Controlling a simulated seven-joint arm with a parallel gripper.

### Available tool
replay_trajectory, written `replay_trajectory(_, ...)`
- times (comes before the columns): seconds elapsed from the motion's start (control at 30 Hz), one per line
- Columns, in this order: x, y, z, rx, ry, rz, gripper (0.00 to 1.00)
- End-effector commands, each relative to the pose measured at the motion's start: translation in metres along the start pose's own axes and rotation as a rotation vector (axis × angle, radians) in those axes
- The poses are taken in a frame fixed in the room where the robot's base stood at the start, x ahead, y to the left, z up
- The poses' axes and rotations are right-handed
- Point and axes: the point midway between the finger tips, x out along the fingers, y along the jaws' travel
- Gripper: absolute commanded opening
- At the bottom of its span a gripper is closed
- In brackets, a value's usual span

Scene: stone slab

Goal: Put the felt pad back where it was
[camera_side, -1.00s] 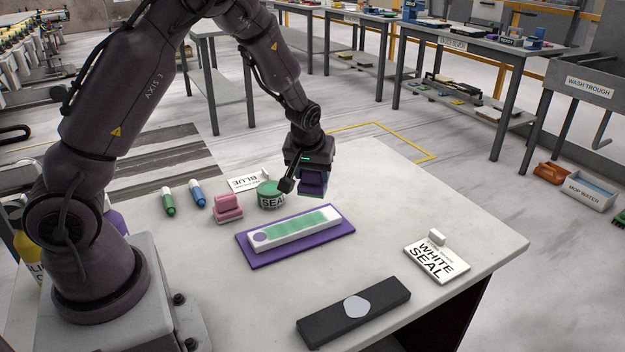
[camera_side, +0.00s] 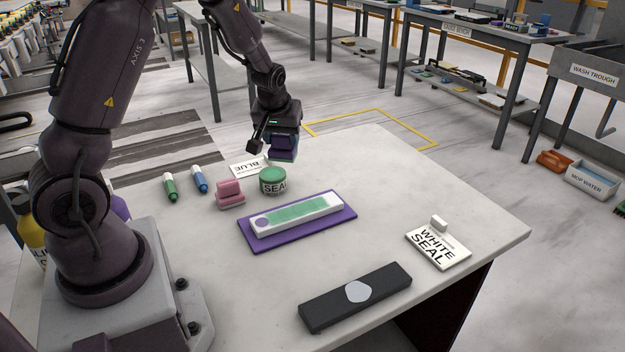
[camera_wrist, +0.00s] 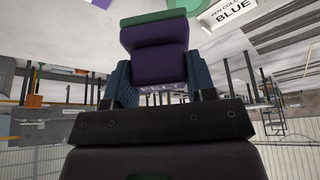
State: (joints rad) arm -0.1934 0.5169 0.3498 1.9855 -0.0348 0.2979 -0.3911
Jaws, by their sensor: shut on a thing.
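The felt pad (camera_side: 283,151) is a purple block with a green underside. My gripper (camera_side: 281,138) is shut on it and holds it up behind the green-lidded SEAL jar (camera_side: 273,186), near the slab's back edge. In the wrist view the purple pad (camera_wrist: 158,50) sits between the blue fingers (camera_wrist: 158,88), its green face (camera_wrist: 152,17) at the top of the picture. A white strip with a green smear (camera_side: 300,216) lies on a purple mat (camera_side: 297,239). A similar pink pad (camera_side: 230,194) stands left of the jar.
The BLUE card (camera_side: 247,167) lies just left of the pad. A WHITE SEAL card (camera_side: 438,250) and black bar with a pale blob (camera_side: 330,309) are in front. The slab's back right is clear.

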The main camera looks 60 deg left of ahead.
Motion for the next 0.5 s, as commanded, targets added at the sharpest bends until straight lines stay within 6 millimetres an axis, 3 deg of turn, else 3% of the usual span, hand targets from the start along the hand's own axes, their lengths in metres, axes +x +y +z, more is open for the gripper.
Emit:
replay_trajectory(0.23, 0.008, 0.004, -0.005, 0.096, 0.002, 0.04, 0.25)
replay_trajectory(0.5, 0.058, 0.026, -0.048, 0.099, 0.001, 0.04, 0.25)
